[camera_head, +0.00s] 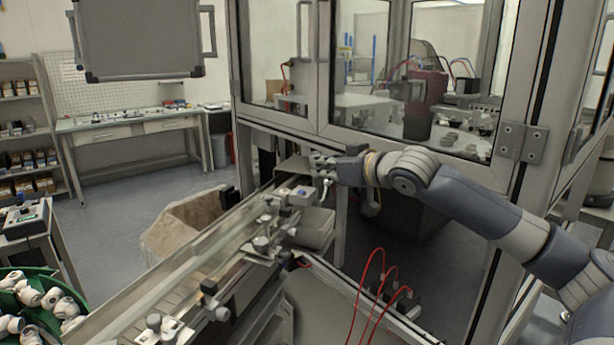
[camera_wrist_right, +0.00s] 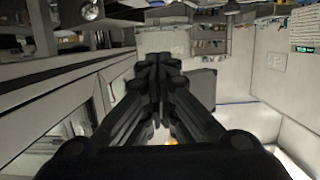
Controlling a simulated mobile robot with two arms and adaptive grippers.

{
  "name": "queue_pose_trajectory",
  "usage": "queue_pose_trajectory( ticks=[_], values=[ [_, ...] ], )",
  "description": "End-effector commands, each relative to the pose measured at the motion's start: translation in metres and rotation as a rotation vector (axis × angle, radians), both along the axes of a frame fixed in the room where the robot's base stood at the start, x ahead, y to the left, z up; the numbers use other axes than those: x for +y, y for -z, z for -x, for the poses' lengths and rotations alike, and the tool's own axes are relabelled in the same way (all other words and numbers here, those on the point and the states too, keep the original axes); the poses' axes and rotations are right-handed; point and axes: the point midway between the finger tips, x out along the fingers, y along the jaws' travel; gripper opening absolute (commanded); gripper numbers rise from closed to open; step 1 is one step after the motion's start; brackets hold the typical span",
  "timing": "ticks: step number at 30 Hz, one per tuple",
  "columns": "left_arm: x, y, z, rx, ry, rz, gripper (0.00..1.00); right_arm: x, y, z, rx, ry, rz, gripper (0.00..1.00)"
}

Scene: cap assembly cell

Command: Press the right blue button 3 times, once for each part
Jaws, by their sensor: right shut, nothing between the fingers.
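My right gripper (camera_head: 320,168) reaches in from the right along the front of the glass enclosure, near the far end of the conveyor. Its fingers are together and empty; in the right wrist view the closed fingers (camera_wrist_right: 158,78) fill the middle. A small pale box (camera_head: 303,195) with a bluish spot on top, seemingly the blue button, sits beside the conveyor just below and left of the fingertips. The gripper looks apart from it, but the exact gap is hard to tell. The button is not recognisable in the wrist view. My left gripper is out of view.
The conveyor (camera_head: 185,262) runs from lower left towards the enclosure (camera_head: 325,95), with fixtures along its edge. A cardboard box (camera_head: 185,225) stands behind it. A green bowl (camera_head: 50,277) of white parts is at lower left. Red hoses (camera_head: 370,280) arch up at the front.

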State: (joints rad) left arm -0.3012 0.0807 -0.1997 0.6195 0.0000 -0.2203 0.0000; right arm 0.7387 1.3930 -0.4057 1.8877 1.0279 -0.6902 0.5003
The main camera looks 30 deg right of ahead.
Motion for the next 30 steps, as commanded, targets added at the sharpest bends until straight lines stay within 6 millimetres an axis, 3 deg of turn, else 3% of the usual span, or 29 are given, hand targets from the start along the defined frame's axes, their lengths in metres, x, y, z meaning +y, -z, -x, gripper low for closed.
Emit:
queue_pose_trajectory(
  ticks=[10, 12, 18, 30],
  values=[
    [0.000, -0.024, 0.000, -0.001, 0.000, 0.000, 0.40, 0.006, 0.010, -0.054, 0.000, -0.002, -0.004, 0.00],
    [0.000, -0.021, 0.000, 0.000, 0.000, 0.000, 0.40, 0.004, 0.029, -0.052, 0.007, 0.000, 0.004, 0.00],
    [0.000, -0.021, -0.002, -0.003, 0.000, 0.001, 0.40, 0.004, 0.049, -0.051, 0.003, 0.001, 0.001, 0.00],
    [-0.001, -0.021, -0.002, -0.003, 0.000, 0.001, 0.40, 0.004, 0.053, -0.051, 0.000, 0.000, 0.001, 0.00]
  ],
)
